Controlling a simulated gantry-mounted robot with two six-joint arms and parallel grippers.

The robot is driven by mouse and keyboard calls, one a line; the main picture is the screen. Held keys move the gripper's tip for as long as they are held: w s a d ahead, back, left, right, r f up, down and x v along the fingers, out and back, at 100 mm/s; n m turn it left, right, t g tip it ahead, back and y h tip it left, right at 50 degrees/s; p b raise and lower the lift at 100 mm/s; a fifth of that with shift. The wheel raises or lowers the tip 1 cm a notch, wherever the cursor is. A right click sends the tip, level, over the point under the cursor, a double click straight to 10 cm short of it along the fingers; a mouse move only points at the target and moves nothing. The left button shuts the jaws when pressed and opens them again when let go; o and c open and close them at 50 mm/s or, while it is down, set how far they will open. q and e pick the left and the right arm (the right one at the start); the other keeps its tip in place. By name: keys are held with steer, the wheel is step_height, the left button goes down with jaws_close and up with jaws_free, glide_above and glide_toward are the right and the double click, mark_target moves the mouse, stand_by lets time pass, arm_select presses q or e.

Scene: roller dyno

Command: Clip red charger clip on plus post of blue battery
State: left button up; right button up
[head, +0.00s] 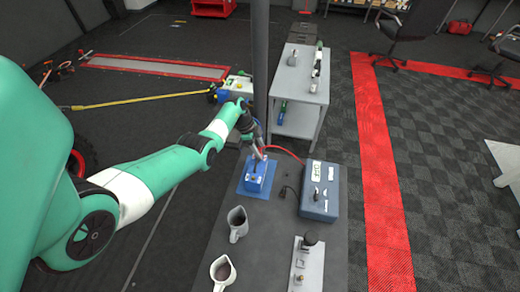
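The blue battery (256,177) stands on a blue mat (243,189) on the dark table. My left gripper (259,155) reaches down from the upper left, with its fingertips right at the top of the battery. A red cable (289,152) arcs from the blue charger box (319,192) to the fingertips. The red clip at its end is too small and covered to make out, so I cannot tell whether it is held or touches a post. The finger gap is also unclear. My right gripper is not in view.
A black lead (287,190) lies between battery and charger. A grey jug (237,224), a white jug (222,271) and a pale plate with a dark knob (307,263) occupy the near table. A grey cart (299,92) stands behind. A dark vertical post (260,60) rises behind the gripper.

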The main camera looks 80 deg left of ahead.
arm_select(q)
steer(key=shift+s+r+p, duration=0.1)
steer(key=shift+r+p, duration=0.25)
steer(key=shift+r, duration=0.05)
steer(key=p+v, duration=0.4)
steer(key=v, duration=0.6)
steer(key=shift+s+r+p, duration=0.2)
steer(key=shift+r+p, duration=0.15)
steer(key=shift+a, duration=0.1)
